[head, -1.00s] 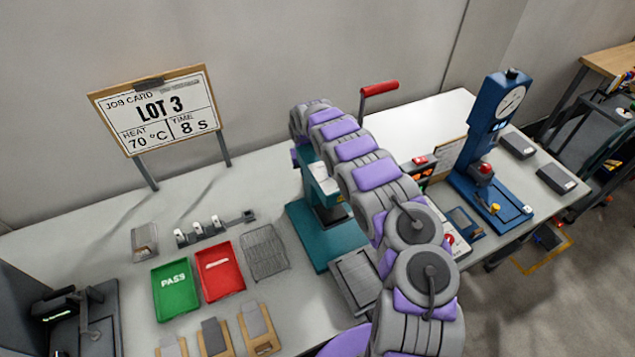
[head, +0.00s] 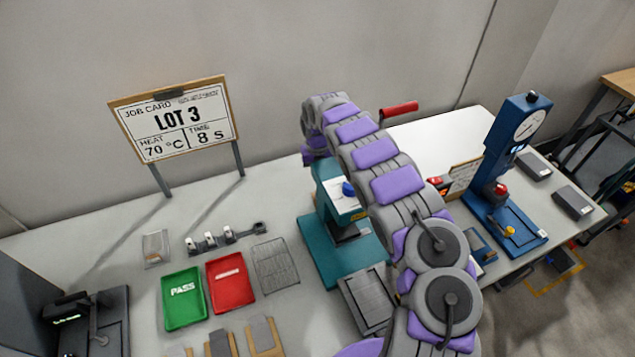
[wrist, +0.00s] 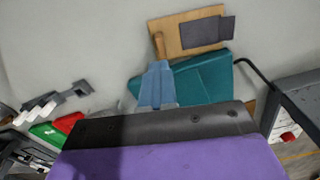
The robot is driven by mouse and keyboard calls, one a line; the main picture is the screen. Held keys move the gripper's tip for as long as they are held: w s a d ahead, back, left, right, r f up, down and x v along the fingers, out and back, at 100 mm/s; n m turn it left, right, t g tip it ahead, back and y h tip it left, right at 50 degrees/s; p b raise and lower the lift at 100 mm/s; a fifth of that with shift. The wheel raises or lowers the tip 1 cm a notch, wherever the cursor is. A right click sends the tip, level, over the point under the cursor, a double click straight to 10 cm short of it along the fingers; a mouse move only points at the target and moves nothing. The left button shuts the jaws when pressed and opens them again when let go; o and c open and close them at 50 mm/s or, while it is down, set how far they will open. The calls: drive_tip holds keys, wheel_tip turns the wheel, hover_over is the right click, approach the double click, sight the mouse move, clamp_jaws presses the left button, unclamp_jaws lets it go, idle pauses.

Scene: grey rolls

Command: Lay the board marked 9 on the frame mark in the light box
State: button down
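Several wooden holders with grey boards, one of them here (head: 265,336), stand at the bottom edge of the head view, partly cut off. I cannot read a 9 on any board. I cannot make out the light box or its frame mark with certainty. My arm arches over the teal press (head: 322,245), and its end is hidden behind its own links in the head view. In the wrist view a purple and black part of mine fills the bottom, with a blue-grey piece (wrist: 157,85) above it.
A green PASS tray (head: 183,300), a red tray (head: 231,283) and a wire rack (head: 275,265) lie left of the press. A job card (head: 175,120) stands behind. A blue dial press (head: 510,165) is at right, a dark device (head: 95,322) at left.

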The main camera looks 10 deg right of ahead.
drive_tip(key=shift+w+d+r, duration=0.1)
drive_tip(key=shift+d+r, duration=0.1)
drive_tip(key=shift+r, duration=0.3)
drive_tip(key=shift+c, duration=1.9)
unclamp_jaws()
drive_tip(key=shift+r, duration=0.1)
wheel_tip(320, 180, up, 17)
drive_tip(key=p, duration=0.2)
drive_tip(key=shift+r, duration=0.15)
